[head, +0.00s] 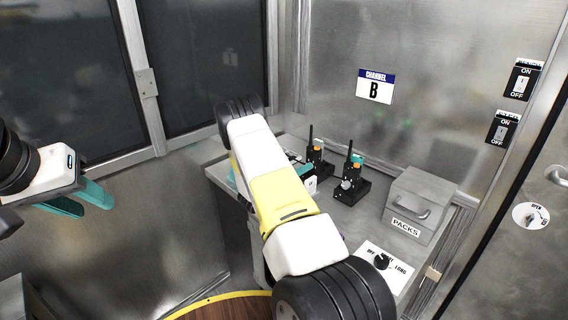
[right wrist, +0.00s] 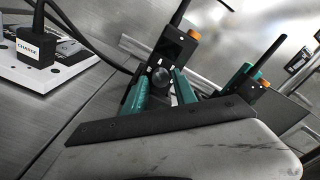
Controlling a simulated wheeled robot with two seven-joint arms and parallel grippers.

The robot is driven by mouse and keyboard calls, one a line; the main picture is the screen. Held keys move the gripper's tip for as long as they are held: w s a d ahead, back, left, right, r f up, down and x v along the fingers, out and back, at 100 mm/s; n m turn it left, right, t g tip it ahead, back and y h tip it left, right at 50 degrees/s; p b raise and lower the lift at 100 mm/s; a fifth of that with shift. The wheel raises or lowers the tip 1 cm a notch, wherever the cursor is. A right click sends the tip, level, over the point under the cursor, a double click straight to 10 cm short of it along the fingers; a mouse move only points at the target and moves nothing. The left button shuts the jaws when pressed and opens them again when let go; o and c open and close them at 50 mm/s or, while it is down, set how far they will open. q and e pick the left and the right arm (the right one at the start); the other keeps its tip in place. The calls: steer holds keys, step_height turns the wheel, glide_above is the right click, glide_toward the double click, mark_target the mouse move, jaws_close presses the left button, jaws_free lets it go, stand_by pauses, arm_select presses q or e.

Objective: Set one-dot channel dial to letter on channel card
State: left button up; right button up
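Two black radios with orange buttons, a left one (head: 314,160) and a right one (head: 351,184), stand on the counter. A grey round dial (head: 346,184) shows on the right radio's front; no dots or dial letters are legible. In the right wrist view, a dark round dial (right wrist: 160,77) on the nearer radio (right wrist: 178,45) lies between the teal fingers of my right gripper (right wrist: 162,82), with narrow gaps. My right arm hides that gripper's tips in the head view. My left gripper (head: 82,200) is open and empty.
A grey PACKS box (head: 416,205) and a knob plate marked OFF and LONG (head: 388,264) sit on the right of the counter. A plug marked CHARGE (right wrist: 35,45) stands on a white plate. Two ON/OFF switches (head: 522,80) are on the right wall.

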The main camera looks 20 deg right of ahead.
steer(key=shift+w+d, duration=0.1)
steer(key=shift+d, duration=0.2)
jaws_close()
